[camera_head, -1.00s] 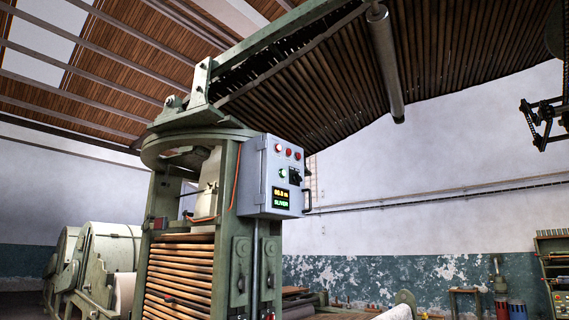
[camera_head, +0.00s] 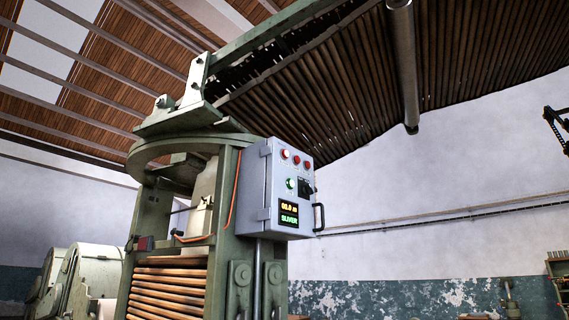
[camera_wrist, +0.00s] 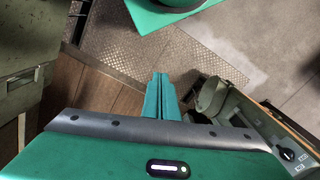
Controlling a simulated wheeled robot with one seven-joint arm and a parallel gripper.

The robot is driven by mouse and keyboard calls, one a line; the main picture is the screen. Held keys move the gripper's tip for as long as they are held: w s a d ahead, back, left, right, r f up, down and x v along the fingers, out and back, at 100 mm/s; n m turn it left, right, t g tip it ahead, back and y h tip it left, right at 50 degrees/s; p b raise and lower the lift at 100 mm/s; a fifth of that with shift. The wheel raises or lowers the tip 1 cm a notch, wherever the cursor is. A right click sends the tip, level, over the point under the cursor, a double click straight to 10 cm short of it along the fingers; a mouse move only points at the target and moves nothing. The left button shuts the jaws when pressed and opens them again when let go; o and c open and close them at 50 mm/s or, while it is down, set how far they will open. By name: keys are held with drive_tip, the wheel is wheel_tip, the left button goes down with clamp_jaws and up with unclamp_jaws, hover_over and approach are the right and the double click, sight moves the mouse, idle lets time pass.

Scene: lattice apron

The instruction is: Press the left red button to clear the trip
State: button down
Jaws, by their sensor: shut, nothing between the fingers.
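A grey control box (camera_head: 262,190) is mounted on the green machine frame in the head view. Three red buttons sit in a row near its top. The left red button (camera_head: 284,154) looks pale and lit, while the middle (camera_head: 296,159) and right (camera_head: 307,164) ones are darker red. Below are a lit green button (camera_head: 291,183), a black switch (camera_head: 305,188) and a display (camera_head: 288,212) reading "SLIVER" on its lower line. My gripper (camera_wrist: 161,80) shows only in the wrist view, its green fingers together and empty, above the floor. The red buttons are not seen there.
A handle (camera_head: 319,217) sticks out on the box's right side. A sloping slatted lattice (camera_head: 340,85) hangs overhead with a roller (camera_head: 402,65). Pale rounded machines (camera_head: 75,280) stand at left.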

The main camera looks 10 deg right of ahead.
sight(285, 154)
drive_tip(key=w+d+r+n+t+h, duration=0.15)
drive_tip(key=w+r+t, duration=0.25)
drive_tip(key=w+r, duration=0.8)
drive_tip(key=w+d+r+n+t+h, duration=0.1)
drive_tip(key=w+d+r+n+t, duration=0.3)
drive_tip(key=w+r, duration=0.75)
drive_tip(key=w+a+r+t, duration=0.3)
drive_tip(key=w+r+t, duration=0.2)
drive_tip(key=w+r, duration=0.55)
drive_tip(key=w+a+r+n+t+y, duration=0.1)
drive_tip(key=w+a+r+t, duration=0.1)
drive_tip(key=r, duration=0.6)
drive_tip(key=w+a+r+n+t+y, duration=0.1)
drive_tip(key=w+a+r+t, duration=0.15)
drive_tip(key=r, duration=0.45)
drive_tip(key=w+a+r+t, duration=0.1)
drive_tip(key=a+r+t, duration=0.1)
drive_tip(key=r, duration=0.6)
drive_tip(key=s+a+r+n+t+y, duration=0.3)
drive_tip(key=a+r+y, duration=0.1)
drive_tip(key=r, duration=0.7)
drive_tip(key=s+a+r+n+t+y, duration=0.2)
drive_tip(key=a+r, duration=0.4)
drive_tip(key=r, duration=0.6)
drive_tip(key=shift+s+a+r+n+t+y, duration=0.25)
drive_tip(key=shift+s+n+t+y, duration=0.3)
drive_tip(key=shift+y, duration=0.7)
drive_tip(key=shift+w, duration=0.25)
drive_tip(key=w+a, duration=0.5)
drive_tip(key=w, duration=0.2)
